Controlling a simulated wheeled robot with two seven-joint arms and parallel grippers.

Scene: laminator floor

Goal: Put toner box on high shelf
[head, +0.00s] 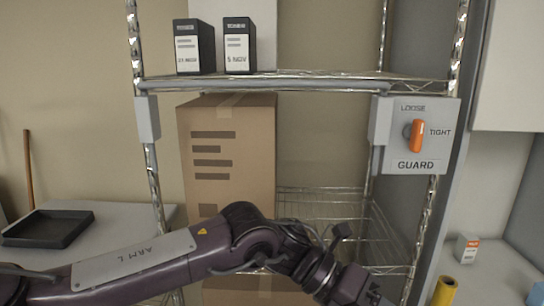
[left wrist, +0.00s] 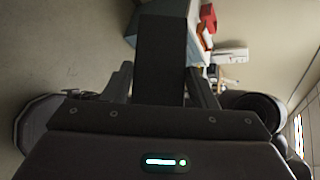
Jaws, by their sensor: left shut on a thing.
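The high wire shelf (head: 300,80) runs across the upper middle of the head view. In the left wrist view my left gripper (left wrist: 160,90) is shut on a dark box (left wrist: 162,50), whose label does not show. My right gripper is not in view.
A tall cardboard box (head: 228,150) stands under the high shelf, behind my arm. A GUARD panel (head: 417,165) with an upright orange knob (head: 417,135) hangs on the right post. A black tray (head: 48,229) lies on the left table. A yellow roll (head: 445,291) stands at lower right.

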